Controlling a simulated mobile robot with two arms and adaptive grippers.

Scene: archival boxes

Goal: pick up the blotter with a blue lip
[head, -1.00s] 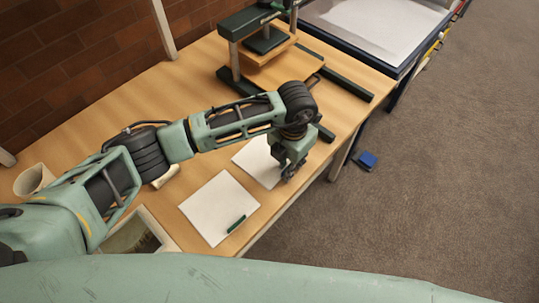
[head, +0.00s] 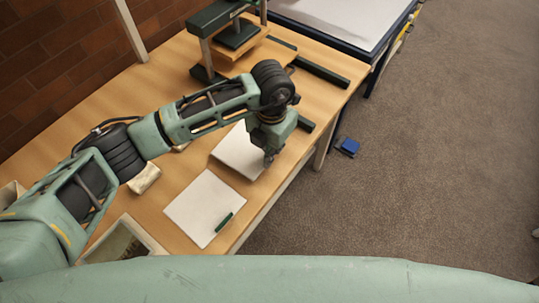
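Two white flat sheets lie side by side near the front edge of the wooden table. The nearer white sheet (head: 200,205) carries a dark green strip (head: 223,222) near its right corner. The farther white sheet (head: 236,152) lies partly behind my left gripper, and no blue lip shows on what I can see of it. My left gripper (head: 270,159) points down at this sheet's right edge, by the table edge. Its fingers are small and dark, so their opening and any contact are unclear. My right gripper is not in view.
A green press (head: 235,35) stands at the back of the table (head: 165,85). A small blue object (head: 348,147) lies on the carpet. A framed picture (head: 120,245) and a pale roll (head: 145,178) are at left.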

